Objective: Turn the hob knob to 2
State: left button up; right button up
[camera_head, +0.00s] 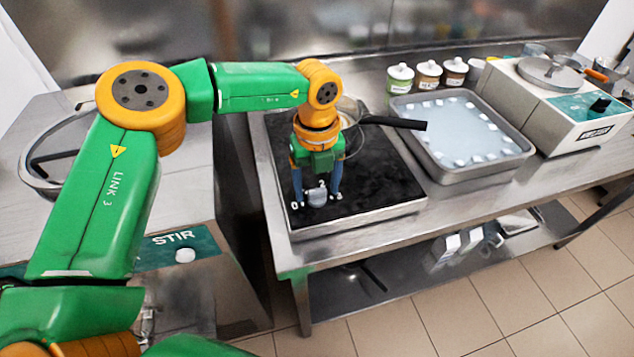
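The hob (375,190) is a black slab with a pale metal rim on the steel table. Its grey knob (317,197) sits near the front edge, with white numerals around it; a 0 shows at its left and a 3 at its right. The knob's pointer is too small to read. My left gripper (316,193) points down over the knob, its two blue-grey fingers apart, one on each side. The fingers look clear of the knob, though contact is hard to judge. My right gripper is not in view.
A pan with a black handle (395,122) stands on the hob behind my gripper. A tray of ice (465,177), several lidded tubs (428,75) and a white machine (560,100) stand to the right. A machine marked STIR (178,245) is at left.

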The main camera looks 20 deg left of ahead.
pick_arm(q)
grip_shut()
jog(key=shift+m, duration=0.3)
jog(key=m+b, duration=0.1)
jog(key=m, duration=0.3)
jog(key=shift+m, duration=0.3)
jog(key=m+b, duration=0.1)
jog(key=m, duration=1.1)
jog(key=shift+m, duration=0.4)
jog(key=m, duration=0.5)
jog(key=shift+m, duration=0.3)
jog(key=shift+o, duration=1.1)
grip_release()
